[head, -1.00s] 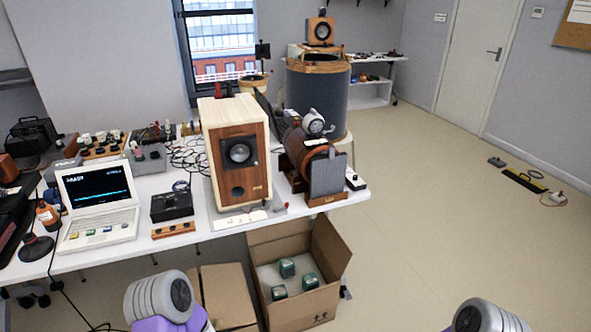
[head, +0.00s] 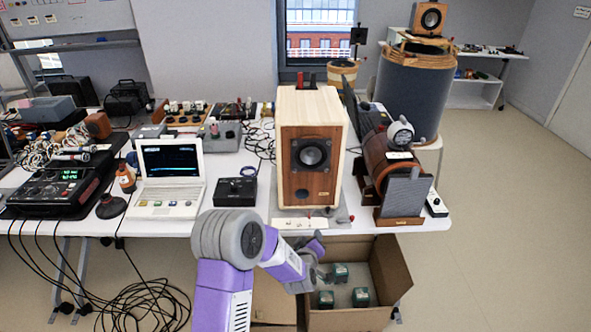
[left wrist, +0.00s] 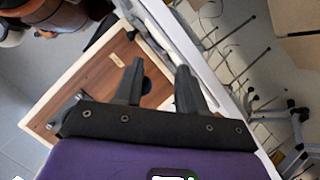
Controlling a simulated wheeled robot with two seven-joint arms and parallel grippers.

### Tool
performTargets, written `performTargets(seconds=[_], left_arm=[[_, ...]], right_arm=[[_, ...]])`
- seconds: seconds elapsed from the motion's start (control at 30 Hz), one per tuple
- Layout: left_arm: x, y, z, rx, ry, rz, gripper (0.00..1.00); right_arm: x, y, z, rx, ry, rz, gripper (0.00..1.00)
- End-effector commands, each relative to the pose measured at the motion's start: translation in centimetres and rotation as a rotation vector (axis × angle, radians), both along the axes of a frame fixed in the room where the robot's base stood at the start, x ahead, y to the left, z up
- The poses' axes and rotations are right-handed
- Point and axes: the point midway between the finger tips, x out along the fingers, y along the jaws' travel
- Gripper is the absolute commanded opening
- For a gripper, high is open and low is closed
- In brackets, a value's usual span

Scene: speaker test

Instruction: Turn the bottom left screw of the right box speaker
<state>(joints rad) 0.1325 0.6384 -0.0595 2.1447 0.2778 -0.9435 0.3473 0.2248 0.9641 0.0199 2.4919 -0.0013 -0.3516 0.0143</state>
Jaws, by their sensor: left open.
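A box speaker (head: 306,190) with a pale wood cabinet and reddish-brown front stands upright on the table. Its round dark driver (head: 311,154) sits in a square dark plate, with a small port below. Single screws are too small to make out. My left gripper (head: 322,262) is low in front of the table edge, below the speaker. In the left wrist view the two fingers of my left gripper (left wrist: 158,72) are apart with nothing between them. The speaker front (left wrist: 108,62) lies beyond them, tilted in that view. My right gripper is not in view.
A laptop (head: 170,164) and a black box (head: 235,190) stand left of the speaker. A brown cylinder device (head: 380,165) stands close on its right. An open cardboard box (head: 392,270) is below the table. A smaller speaker (head: 429,18) stands at the back right.

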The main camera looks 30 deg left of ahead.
Motion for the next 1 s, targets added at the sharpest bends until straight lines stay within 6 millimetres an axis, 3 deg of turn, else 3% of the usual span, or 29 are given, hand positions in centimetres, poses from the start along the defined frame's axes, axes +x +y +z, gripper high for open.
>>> performTargets(seconds=[0.03, 0.1, 0.2, 0.3, 0.8, 1.0], left_arm=[[1.3, 2.0, 4.5, 0.003, -0.117, 0.074, 0.4], [2.2, 4.2, 8.9, 0.0, -0.245, 0.156, 0.4], [2.6, 6.3, 13.1, -0.005, -0.37, 0.235, 0.4], [2.7, 7.3, 15.1, -0.006, -0.433, 0.271, 0.4], [7.9, 10.7, 15.3, -0.007, -0.443, 0.278, 0.4], [8.9, 11.3, 15.3, -0.006, -0.441, 0.276, 0.4]], right_arm=[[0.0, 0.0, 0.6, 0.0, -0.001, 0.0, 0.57], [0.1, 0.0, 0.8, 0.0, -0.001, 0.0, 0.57], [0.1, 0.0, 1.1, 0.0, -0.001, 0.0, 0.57], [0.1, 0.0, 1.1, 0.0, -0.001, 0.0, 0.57], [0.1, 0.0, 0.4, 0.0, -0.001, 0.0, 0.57], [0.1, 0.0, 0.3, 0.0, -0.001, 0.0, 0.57]])
